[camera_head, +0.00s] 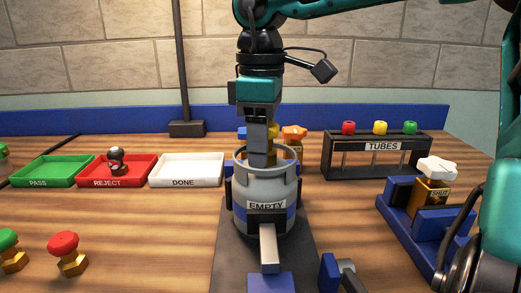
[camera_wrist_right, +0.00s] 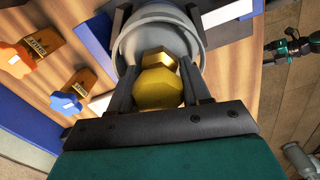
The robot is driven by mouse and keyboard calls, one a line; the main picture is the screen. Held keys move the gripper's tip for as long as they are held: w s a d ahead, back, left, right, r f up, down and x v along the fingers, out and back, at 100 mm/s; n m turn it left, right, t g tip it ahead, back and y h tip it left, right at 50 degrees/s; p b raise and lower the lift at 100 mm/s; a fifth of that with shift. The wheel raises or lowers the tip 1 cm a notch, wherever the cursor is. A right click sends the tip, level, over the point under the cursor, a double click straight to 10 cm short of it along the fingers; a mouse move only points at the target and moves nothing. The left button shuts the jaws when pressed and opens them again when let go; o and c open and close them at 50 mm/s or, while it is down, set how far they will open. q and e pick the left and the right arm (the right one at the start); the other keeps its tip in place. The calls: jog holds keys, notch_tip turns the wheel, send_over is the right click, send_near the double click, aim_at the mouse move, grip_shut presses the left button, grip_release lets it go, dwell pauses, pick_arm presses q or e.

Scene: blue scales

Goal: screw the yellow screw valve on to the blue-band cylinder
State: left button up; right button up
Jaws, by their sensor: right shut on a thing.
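The yellow screw valve (camera_wrist_right: 158,90) sits between the two fingers of my right gripper (camera_wrist_right: 160,95), which is shut on it. In the wrist view its faceted knob is nearest the camera, with a gold part beyond it at the cylinder's round collar. The blue-band cylinder (camera_head: 284,190), labelled EMPTY, stands upright in the middle of the head view. There my right gripper (camera_head: 259,158) points straight down into the collar. The fingers mostly hide the valve, and I cannot tell how far it is threaded. My left gripper is not seen.
Green PASS (camera_head: 45,178), red REJECT (camera_head: 131,176) and white DONE (camera_head: 185,176) trays lie at left. A TUBES rack (camera_head: 381,165) stands back right. A white-topped valve (camera_head: 432,185) is in a blue fixture at right.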

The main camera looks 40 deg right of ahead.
jog(key=shift+s+a+f, duration=0.1)
jog(key=shift+s+f, duration=0.15)
jog(key=o, duration=0.9)
jog(key=shift+r, duration=0.15)
jog(key=o, duration=0.3)
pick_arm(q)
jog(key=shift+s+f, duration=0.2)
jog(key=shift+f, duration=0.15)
pick_arm(e)
jog(key=shift+r, duration=0.1)
jog(key=shift+w+r, duration=0.1)
jog(key=shift+r, duration=0.15)
notch_tip(320, 180, up, 11)
jog(key=p, duration=0.2)
jog(key=shift+p, duration=0.35)
jog(key=shift+r, duration=0.65)
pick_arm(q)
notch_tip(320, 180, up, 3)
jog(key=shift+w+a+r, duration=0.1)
